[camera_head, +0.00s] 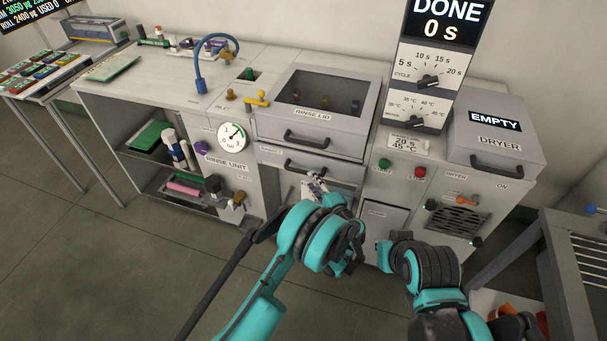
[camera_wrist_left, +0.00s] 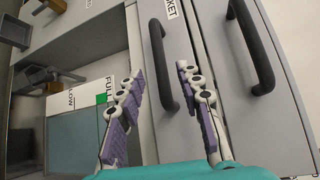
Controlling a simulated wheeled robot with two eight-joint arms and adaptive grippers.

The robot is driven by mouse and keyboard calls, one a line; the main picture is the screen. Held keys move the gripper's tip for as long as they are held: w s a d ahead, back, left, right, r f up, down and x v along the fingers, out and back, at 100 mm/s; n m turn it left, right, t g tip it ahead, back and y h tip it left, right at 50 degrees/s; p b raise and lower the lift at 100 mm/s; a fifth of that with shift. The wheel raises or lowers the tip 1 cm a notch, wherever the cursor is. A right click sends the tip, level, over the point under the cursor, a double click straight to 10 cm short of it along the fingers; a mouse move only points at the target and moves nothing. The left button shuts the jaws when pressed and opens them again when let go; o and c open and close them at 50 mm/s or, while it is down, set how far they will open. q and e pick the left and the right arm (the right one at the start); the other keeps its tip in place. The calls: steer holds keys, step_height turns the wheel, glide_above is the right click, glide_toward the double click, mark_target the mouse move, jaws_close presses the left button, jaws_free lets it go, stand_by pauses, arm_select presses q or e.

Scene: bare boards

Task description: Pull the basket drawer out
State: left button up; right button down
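The basket drawer (camera_head: 270,151) is a grey front with a dark bar handle (camera_head: 305,168), just below the rinse lid; it looks flush with the cabinet. In the left wrist view its handle (camera_wrist_left: 162,68) stands upright beside a label ending in "KET". My left gripper (camera_head: 316,182) is just below the handle in the head view. In the left wrist view its two purple-padded fingers (camera_wrist_left: 160,78) are spread, with the handle between the tips in the picture. I cannot tell whether they touch it.
The rinse lid (camera_head: 318,117) has a similar handle (camera_head: 307,141) directly above, also in the left wrist view (camera_wrist_left: 251,45). A dryer (camera_head: 497,130) is at the right. A recess with a "FULL/LOW" gauge (camera_wrist_left: 80,93) lies below the drawer. Open floor (camera_head: 60,200) is at the left.

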mark_target(305, 173)
arm_select(q)
steer(key=b+x, duration=0.1)
steer(key=x, duration=0.4)
steer(key=shift+w+a+f+b, duration=0.15)
steer(key=shift+w+b, duration=0.1)
steer(key=shift+b, duration=0.05)
steer(key=shift+w+a, duration=0.25)
steer(key=shift+w, duration=0.25)
steer(key=shift+c, duration=0.4)
jaws_close()
